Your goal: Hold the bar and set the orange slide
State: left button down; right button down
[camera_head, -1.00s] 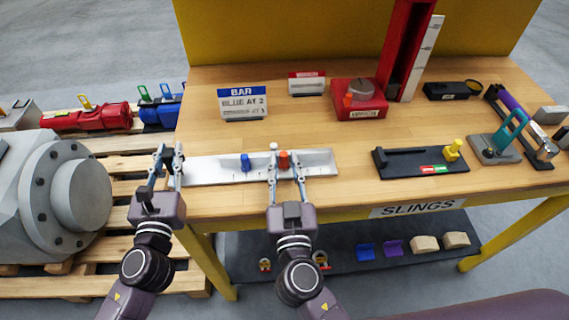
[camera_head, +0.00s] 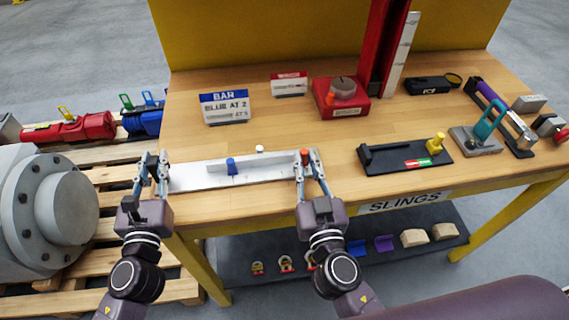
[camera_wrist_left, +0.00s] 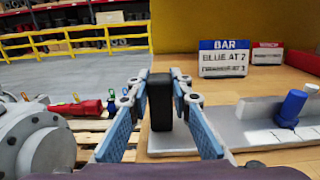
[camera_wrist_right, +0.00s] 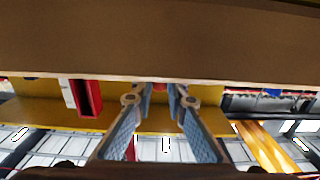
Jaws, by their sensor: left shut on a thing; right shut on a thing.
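The pale bar (camera_head: 200,177) lies along the front of the bench. A blue slide (camera_head: 231,166) stands left of its middle, and the orange slide (camera_head: 305,154) is near its right end. My left gripper (camera_head: 152,172) is shut on the black block (camera_wrist_left: 160,101) at the bar's left end; this shows between the fingers in the left wrist view. My right gripper (camera_head: 312,168) is shut on the orange slide, whose lower part its fingers hide. In the right wrist view a bit of orange (camera_wrist_right: 160,87) shows between the fingertips.
A sign (camera_head: 224,106) behind the bar reads BAR, BLUE AT 2; its lower line is unclear. A white knob (camera_head: 260,150) is behind the bar. A black tray with a yellow knob (camera_head: 436,143) stands right of it. Bare wood lies between.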

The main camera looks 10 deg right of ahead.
pick_arm(q)
jog(key=shift+a+r, duration=0.1)
pick_arm(e)
jog(key=shift+d, duration=0.3)
jog(key=c, duration=1.9)
grip_release()
jog(key=shift+a, duration=0.1)
jog(key=shift+s, duration=0.1)
jog(key=shift+s, duration=0.25)
jog(key=s, duration=1.1)
jog(key=shift+s, duration=0.15)
pick_arm(q)
jog(key=c, duration=1.7)
grip_release()
